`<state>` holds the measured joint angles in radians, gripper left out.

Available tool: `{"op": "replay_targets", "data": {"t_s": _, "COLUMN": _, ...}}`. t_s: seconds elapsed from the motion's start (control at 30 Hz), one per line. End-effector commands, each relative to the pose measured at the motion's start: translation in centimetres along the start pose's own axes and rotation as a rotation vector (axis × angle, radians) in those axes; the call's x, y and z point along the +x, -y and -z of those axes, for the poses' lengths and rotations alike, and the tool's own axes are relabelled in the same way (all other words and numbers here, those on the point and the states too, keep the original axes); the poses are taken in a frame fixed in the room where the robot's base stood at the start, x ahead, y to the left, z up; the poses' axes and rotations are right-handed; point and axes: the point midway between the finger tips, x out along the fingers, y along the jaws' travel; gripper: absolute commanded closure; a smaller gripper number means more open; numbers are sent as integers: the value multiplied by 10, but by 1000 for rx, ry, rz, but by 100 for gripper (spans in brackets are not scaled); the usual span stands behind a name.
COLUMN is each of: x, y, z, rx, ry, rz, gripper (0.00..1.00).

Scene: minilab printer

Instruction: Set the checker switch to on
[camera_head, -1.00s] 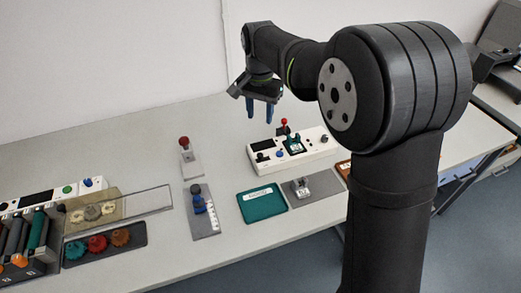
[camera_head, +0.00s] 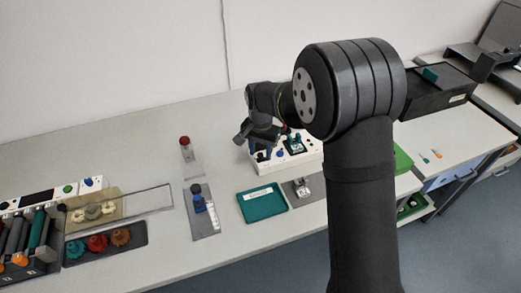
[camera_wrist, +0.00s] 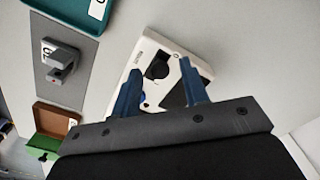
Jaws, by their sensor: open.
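The checker appears to be the white box (camera_head: 305,161) at the back of the table, right of centre. In the wrist view, the end of the white box (camera_wrist: 176,62) shows a round black knob (camera_wrist: 157,69), which looks like its switch, a dark panel and part of a blue button. My gripper (camera_wrist: 160,66) is open and empty, with one blue finger on each side of the knob in this view. I cannot tell whether they touch the box. In the head view, my gripper (camera_head: 265,150) is over the box's left end and hides the knob.
A teal tray (camera_head: 263,204) and a grey plate with a small fixture (camera_head: 302,187) lie in front of the box. My arm hides part of the table at right.

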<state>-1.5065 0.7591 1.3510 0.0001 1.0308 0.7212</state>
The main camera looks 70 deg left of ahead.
Motion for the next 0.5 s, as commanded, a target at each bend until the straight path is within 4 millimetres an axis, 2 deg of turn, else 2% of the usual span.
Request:
{"op": "replay_targets", "data": {"t_s": 0.17, "x": 0, "y": 0, "z": 0, "rx": 0, "ry": 0, "rz": 0, "gripper": 59}}
{"op": "replay_targets", "data": {"t_s": 0.37, "x": 0, "y": 0, "z": 0, "rx": 0, "ry": 0, "rz": 0, "gripper": 98}}
{"op": "replay_targets", "data": {"t_s": 0.5, "x": 0, "y": 0, "z": 0, "rx": 0, "ry": 0, "rz": 0, "gripper": 100}}
